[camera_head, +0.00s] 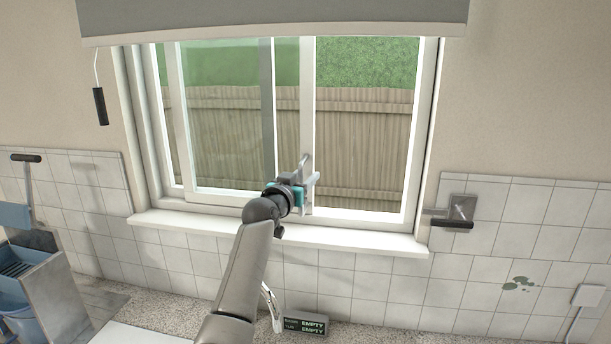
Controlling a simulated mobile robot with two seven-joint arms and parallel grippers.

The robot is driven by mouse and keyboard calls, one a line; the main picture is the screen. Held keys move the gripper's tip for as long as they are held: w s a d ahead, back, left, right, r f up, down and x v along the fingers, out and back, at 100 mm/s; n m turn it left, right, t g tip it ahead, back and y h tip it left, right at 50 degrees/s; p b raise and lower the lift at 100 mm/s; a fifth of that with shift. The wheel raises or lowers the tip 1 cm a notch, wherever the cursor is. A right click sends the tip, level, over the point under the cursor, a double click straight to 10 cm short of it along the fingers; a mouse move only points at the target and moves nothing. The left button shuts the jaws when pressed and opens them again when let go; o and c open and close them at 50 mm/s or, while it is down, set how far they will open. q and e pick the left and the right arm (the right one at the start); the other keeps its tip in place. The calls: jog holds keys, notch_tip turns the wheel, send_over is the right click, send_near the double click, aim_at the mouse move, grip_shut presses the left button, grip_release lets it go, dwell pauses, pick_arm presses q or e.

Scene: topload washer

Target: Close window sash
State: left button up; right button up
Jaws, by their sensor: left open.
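The window sash (307,100) is a white-framed sliding pane standing in the left part of the window. Its right stile is near the middle of the window frame, and the opening to its right looks clear. A small grey handle-like piece (305,163) shows at the stile, partly hidden by my gripper. My left gripper (309,181) is open in front of the lower part of that stile. I cannot tell whether its fingers touch the stile or handle. My right gripper is out of view.
A white sill (350,239) runs below the window, and a grey blind (270,15) hangs above. A wall bracket (455,213) sits right of the window.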

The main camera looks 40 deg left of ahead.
pick_arm(q)
jog(key=shift+w+a, duration=0.15)
jog(key=shift+w, duration=0.3)
grip_shut()
dwell(1.3)
